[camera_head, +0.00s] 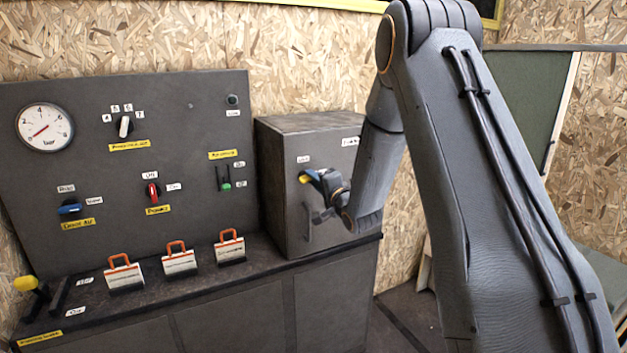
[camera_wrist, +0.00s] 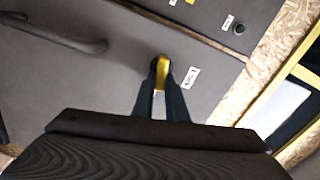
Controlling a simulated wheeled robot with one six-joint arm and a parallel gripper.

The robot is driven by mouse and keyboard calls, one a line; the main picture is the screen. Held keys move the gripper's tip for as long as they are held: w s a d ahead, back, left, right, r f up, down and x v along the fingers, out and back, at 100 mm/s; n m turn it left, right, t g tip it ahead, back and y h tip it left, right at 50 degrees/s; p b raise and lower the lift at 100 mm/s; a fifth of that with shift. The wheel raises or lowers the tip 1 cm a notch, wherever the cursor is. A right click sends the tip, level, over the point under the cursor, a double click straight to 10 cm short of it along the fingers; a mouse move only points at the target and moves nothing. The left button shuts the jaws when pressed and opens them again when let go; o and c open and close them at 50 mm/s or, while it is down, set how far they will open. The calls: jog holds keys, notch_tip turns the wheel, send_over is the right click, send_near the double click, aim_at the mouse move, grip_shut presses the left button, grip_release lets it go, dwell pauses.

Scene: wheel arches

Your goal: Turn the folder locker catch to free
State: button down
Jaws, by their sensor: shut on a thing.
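The folder locker (camera_head: 305,150) is a dark grey box at the right end of the bench. Its yellow catch (camera_head: 305,178) sits on the upper left of the locker's front, below a small white label. My gripper (camera_head: 315,177) is at the catch, with its fingers on either side of it. In the wrist view the yellow catch (camera_wrist: 162,72) shows between the two dark fingertips of my gripper (camera_wrist: 163,85), which are shut on it. A white label (camera_wrist: 191,77) lies just right of the catch there. Part of the catch is hidden by the fingers.
A grey bar handle (camera_wrist: 75,40) is on the locker front, left of the catch in the wrist view. A panel (camera_head: 85,110) with a gauge, knobs and switches stands left of the locker. Several orange-handled padlock-like tags (camera_head: 179,262) stand on the bench (camera_head: 230,282).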

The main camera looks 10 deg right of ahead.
jog(key=shift+f+m, duration=0.15)
jog(key=shift+m, duration=1.05)
jog(key=c, duration=1.8)
grip_release()
jog(key=shift+o, duration=0.2)
jog(key=b+v, duration=0.2)
jog(key=v, duration=0.5)
jog(key=shift+s, duration=0.4)
jog(key=shift+d, duration=0.1)
